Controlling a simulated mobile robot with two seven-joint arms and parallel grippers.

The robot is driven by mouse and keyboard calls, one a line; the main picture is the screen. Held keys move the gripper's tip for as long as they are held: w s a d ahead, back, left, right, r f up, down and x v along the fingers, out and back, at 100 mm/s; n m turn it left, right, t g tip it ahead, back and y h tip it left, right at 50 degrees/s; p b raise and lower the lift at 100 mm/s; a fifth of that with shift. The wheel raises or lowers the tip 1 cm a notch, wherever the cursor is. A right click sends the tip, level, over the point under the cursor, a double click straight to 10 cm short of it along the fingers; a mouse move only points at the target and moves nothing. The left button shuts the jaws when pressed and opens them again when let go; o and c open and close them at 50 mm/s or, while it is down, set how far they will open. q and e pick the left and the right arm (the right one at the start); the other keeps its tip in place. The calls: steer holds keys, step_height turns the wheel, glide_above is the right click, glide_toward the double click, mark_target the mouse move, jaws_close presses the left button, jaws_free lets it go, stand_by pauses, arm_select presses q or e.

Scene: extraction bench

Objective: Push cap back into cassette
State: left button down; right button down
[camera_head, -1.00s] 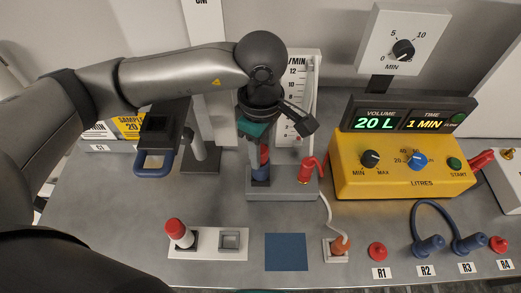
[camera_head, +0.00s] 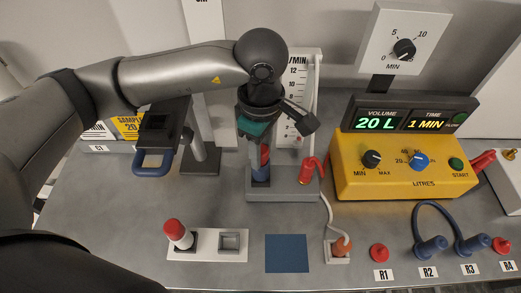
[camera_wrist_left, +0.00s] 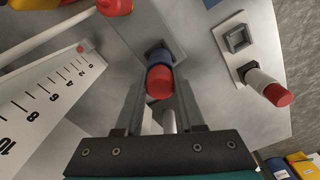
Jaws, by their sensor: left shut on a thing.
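My left gripper (camera_head: 261,145) points down over the grey stand (camera_head: 292,189) and is shut on the red cap (camera_head: 265,156). In the left wrist view the red cap (camera_wrist_left: 160,83) sits between the two fingers. The cap is in line with the blue cassette body (camera_wrist_left: 158,57), which stands upright in the stand's square socket. In the head view the blue body (camera_head: 261,173) shows just below the cap. I cannot tell whether any gap is left between cap and body. My right gripper is not in view.
A white tube with a red top (camera_head: 178,232) leans in a white holder (camera_head: 206,256) with an empty square socket. A red fitting (camera_head: 307,170) with a white hose is right of the stand. A flow scale (camera_head: 300,90) stands behind. The yellow pump (camera_head: 400,180) is at right.

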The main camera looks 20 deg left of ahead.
mark_target(262, 148)
arm_select(q)
steer(key=shift+s+f+b, duration=0.25)
steer(key=shift+f+b, duration=0.2)
steer(key=shift+f, duration=0.35)
steer(key=c, duration=0.7)
jaws_free()
steer(key=shift+r, duration=0.1)
steer(key=shift+o, duration=1.3)
steer(key=shift+w, duration=0.2)
steer(key=shift+s, duration=0.1)
step_height(262, 148, up, 17)
steer(key=shift+w, duration=0.4)
steer(key=shift+f, duration=0.2)
